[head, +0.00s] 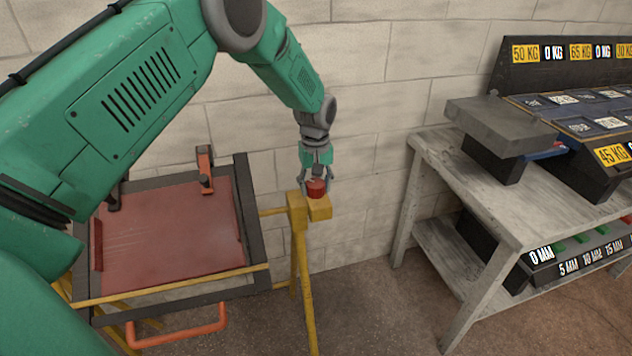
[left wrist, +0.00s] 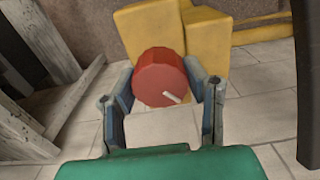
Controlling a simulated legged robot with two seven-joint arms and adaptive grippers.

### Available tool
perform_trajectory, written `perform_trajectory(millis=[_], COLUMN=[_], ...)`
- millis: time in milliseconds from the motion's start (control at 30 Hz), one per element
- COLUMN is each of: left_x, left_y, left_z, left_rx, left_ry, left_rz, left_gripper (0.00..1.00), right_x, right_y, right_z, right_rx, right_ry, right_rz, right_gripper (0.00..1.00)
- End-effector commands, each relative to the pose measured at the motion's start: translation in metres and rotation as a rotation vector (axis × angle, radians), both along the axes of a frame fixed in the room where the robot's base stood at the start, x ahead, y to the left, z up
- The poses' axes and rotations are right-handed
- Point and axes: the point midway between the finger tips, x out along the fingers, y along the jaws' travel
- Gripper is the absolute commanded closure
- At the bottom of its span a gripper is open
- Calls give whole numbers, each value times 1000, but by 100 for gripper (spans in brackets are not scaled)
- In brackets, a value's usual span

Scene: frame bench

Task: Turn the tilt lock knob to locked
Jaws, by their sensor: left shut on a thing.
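The tilt lock knob is a red round knob (head: 316,188) on top of a yellow bracket (head: 319,209) at the right of the frame bench. My left gripper (head: 316,184) reaches down from above with its fingers around the knob. In the left wrist view the red knob (left wrist: 160,78) sits between the two fingers (left wrist: 168,88), with a white mark near its lower right edge. The gripper is shut on the knob. The yellow bracket (left wrist: 149,33) shows behind it. No lock labels are legible. My right gripper is not in view.
A tilted red panel in a dark frame (head: 251,215) with an orange handle (head: 177,326) lies left of the knob. A grey table (head: 455,168) with labelled weight racks (head: 560,50) stands at the right. A block wall is close behind; floor shows between bench and table.

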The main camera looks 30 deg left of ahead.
Motion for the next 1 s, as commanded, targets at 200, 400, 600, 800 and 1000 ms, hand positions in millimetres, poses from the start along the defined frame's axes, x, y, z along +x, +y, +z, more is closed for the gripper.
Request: perform_trajectory(millis=[200,400,600,800,1000], left_x=[1,1,1,1,1], left_y=[0,0,0,0,0], left_z=[1,1,1,0,0], left_rx=[0,-1,0,0,-1], left_ry=[-4,-4,-4,-4,-4], left_rz=[-206,-395,-586,-776,-965], left_gripper=[89,89,89,89,89], right_x=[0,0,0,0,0], right_y=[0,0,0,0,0], right_z=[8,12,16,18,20], right_rx=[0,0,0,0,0], right_ry=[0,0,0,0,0], right_rz=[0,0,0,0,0], right_gripper=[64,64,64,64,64])
